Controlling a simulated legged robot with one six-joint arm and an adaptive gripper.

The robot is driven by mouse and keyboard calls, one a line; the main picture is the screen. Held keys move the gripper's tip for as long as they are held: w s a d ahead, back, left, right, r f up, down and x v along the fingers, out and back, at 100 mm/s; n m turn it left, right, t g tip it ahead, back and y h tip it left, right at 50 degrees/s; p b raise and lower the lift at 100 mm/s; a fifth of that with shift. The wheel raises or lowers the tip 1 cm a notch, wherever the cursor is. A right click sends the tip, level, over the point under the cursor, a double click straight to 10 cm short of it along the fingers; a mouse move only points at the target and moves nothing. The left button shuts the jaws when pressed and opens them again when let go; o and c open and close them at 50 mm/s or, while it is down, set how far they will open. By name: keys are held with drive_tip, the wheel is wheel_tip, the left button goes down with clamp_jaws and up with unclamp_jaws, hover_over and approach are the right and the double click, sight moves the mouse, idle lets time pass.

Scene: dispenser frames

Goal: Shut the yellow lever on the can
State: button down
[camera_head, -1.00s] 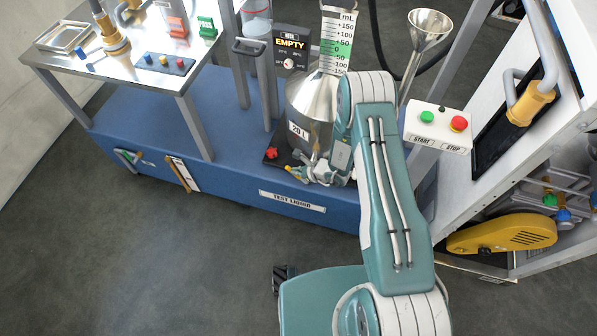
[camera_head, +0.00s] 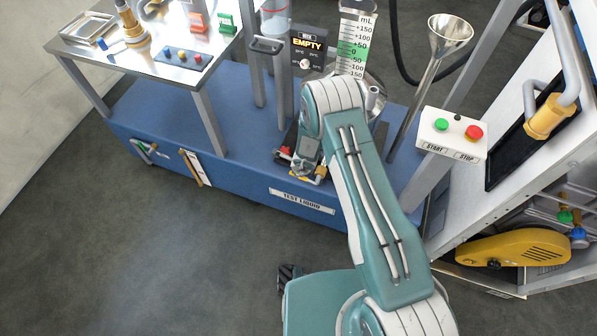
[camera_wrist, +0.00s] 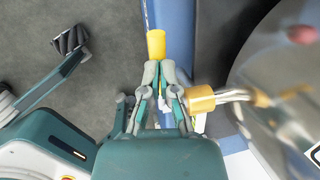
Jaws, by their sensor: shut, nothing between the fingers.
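The metal can shows its shiny side in the wrist view (camera_wrist: 262,65); in the head view my arm hides most of it. The yellow lever (camera_wrist: 200,99) sits on thin metal rods coming from the can. It also shows as a small yellow piece in the head view (camera_head: 321,172). My gripper (camera_wrist: 161,66) is shut and empty, pointing down beside the platform's front edge. In the wrist view its fingertips are left of and above the lever, apart from it. My gripper (camera_head: 300,172) is partly hidden by my wrist in the head view.
A yellow cylinder (camera_wrist: 156,44) lies just beyond the fingertips in the wrist view. The blue platform (camera_head: 240,165) carries the can. A red knob (camera_head: 285,153) is left of my gripper. A START/STOP box (camera_head: 452,135) stands right. Floor in front is clear.

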drive_tip(key=shift+a+f, duration=0.5)
drive_tip(key=shift+f, duration=0.5)
